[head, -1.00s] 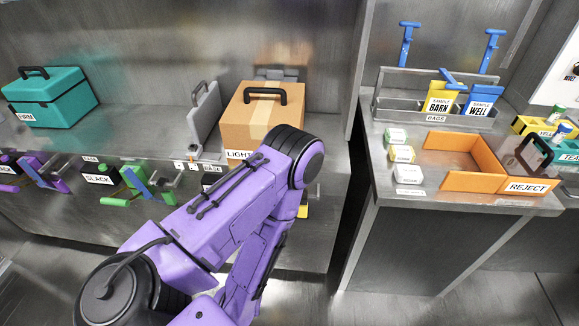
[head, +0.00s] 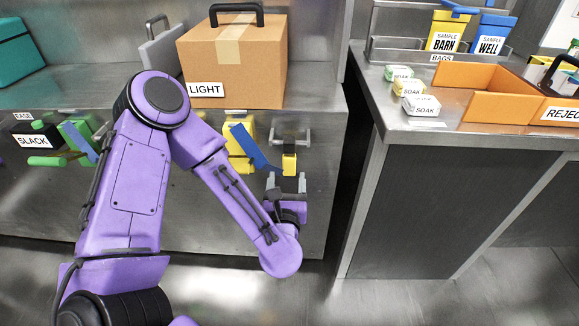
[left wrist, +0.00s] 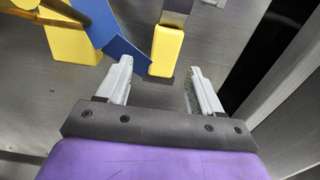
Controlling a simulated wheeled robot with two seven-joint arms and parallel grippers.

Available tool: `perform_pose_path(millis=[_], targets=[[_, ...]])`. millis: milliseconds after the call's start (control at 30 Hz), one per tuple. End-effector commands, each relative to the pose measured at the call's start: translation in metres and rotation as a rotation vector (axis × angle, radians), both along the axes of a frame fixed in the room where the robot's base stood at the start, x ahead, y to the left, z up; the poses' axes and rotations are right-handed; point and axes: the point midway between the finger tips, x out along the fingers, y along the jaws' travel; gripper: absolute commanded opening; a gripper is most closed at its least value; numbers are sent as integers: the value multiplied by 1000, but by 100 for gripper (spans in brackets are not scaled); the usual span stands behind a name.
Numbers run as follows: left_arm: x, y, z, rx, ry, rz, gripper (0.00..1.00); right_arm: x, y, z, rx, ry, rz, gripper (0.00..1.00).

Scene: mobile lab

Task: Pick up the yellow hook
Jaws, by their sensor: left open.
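The yellow hook (head: 238,148) is mounted on the steel counter's front face below the LIGHT box. A blue bar crosses it, and its yellow end piece (head: 289,163) is at the right, by a grey bracket. In the left wrist view the yellow end piece (left wrist: 167,48) lies just ahead of the jaws, in line with the gap between them. My left gripper (head: 286,180) is just below that end piece, fingers pointing at it. It is open and empty, and it also shows in the left wrist view (left wrist: 160,68). My right gripper is out of view.
The cardboard LIGHT box (head: 232,65) stands on the counter above. A dark gap separates this counter from the right-hand one, which holds an orange REJECT tray (head: 487,108). Free floor lies below.

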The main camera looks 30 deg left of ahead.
Motion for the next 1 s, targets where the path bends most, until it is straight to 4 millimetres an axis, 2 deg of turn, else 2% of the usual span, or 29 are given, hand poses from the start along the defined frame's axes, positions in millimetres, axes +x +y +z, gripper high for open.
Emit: perform_pose_path(millis=[333, 600, 633, 800, 833, 1000], targets=[[46, 25, 2, 4, 3, 2, 66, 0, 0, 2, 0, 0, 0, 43], [52, 28, 1, 5, 5, -1, 66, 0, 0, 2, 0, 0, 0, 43], [52, 28, 1, 5, 5, -1, 63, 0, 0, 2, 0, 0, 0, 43], [52, 28, 1, 5, 7, -2, 7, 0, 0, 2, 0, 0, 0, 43], [52, 28, 1, 5, 7, -1, 0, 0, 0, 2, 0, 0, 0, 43], [52, 28, 2, 5, 5, -2, 0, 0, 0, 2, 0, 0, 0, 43]])
